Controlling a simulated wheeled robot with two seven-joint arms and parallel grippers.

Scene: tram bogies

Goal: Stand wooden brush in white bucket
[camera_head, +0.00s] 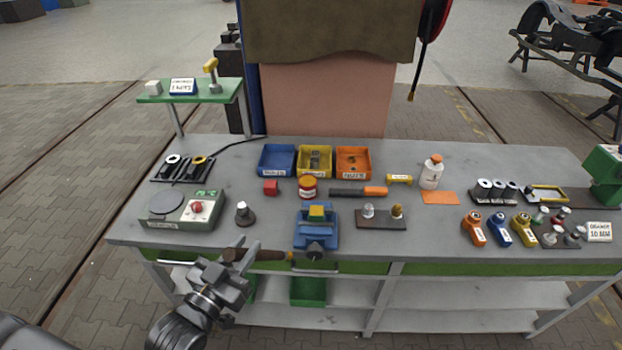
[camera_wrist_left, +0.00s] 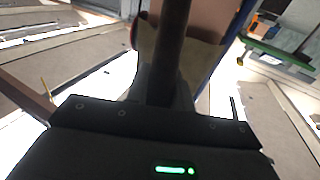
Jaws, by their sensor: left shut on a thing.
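My left gripper (camera_head: 247,256) is shut on a brown wooden handle, which I take to be the wooden brush (camera_head: 270,255). It is held roughly level at the bench's front edge, its right end close to the blue vise. I cannot make out bristles. In the left wrist view the dark brown shaft of the brush (camera_wrist_left: 172,45) runs up from between the fingers. I see no white bucket in either view. My right gripper is not in view.
The grey bench (camera_head: 365,236) holds a blue vise (camera_head: 316,238), three small bins including a blue one (camera_head: 277,160), a white bottle (camera_head: 431,175) with an orange cap, and a grey control box (camera_head: 180,212). A green raised shelf (camera_head: 212,92) stands at the back left.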

